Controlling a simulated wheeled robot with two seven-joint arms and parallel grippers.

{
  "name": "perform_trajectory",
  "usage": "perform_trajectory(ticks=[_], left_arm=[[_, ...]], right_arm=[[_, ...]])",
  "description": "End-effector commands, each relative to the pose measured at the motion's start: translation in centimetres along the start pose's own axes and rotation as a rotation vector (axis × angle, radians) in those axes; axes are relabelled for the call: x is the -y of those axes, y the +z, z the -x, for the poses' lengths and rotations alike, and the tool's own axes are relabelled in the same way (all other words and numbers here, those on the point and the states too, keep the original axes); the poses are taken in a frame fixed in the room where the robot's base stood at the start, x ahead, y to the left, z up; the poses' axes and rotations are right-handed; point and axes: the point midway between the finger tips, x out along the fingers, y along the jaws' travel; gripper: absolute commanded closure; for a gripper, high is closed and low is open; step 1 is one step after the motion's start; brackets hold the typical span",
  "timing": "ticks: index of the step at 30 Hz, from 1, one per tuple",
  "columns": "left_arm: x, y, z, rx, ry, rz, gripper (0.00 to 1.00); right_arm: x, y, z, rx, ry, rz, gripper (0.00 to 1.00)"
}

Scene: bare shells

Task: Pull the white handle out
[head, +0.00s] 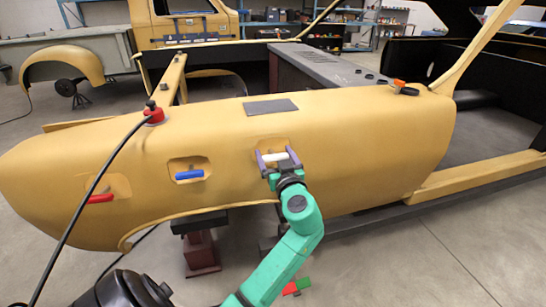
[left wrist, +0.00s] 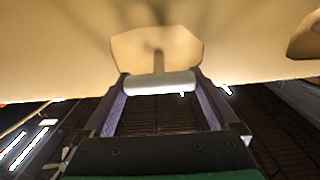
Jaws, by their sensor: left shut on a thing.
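The white handle (head: 276,157) sits in a recess on the side of a yellow vehicle shell (head: 340,150). My left gripper (head: 275,160) is at it, with one finger at each end of the bar. In the left wrist view the handle (left wrist: 160,83) is a pale bar on a short stem that runs into the recess. The fingers of my left gripper (left wrist: 160,90) are shut on its two ends. My right gripper is not in view.
A blue handle (head: 189,175) and a red handle (head: 99,198) sit in recesses to the left on the same shell. A black cable runs from a red fitting (head: 153,115) across the shell's front. A dark stand (head: 200,245) is under the shell. Open floor lies at the right.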

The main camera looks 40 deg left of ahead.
Motion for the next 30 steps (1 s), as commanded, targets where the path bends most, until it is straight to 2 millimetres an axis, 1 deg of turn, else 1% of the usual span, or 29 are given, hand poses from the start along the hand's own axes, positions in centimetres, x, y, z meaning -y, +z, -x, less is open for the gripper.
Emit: perform_trajectory(ticks=[1, 8, 9, 16, 20, 23, 26, 30], left_arm=[[0.0, 0.5, 0.3, 0.008, 0.0, 0.002, 1.0], [0.0, 0.3, 0.3, 0.009, 0.0, -0.001, 1.0], [0.0, 0.3, 0.3, 0.009, 0.0, -0.002, 0.0], [0.0, 0.3, 0.3, 0.007, 0.0, -0.001, 0.0], [-0.1, 0.4, 1.2, 0.007, 0.002, -0.001, 0.0], [-0.1, 0.6, 2.7, 0.008, 0.002, 0.001, 0.0], [-0.1, 0.7, 4.8, 0.008, 0.003, 0.001, 0.0], [-0.1, 0.8, 8.3, 0.01, 0.003, 0.001, 0.0]], right_arm=[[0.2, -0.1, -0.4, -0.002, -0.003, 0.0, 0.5], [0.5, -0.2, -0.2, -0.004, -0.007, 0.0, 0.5], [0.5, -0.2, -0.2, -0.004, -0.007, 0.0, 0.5], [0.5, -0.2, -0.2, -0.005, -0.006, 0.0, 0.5], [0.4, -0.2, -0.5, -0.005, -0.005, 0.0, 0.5], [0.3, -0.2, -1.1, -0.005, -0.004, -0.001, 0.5], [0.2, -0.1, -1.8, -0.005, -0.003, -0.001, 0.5], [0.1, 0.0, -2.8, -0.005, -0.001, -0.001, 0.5]])
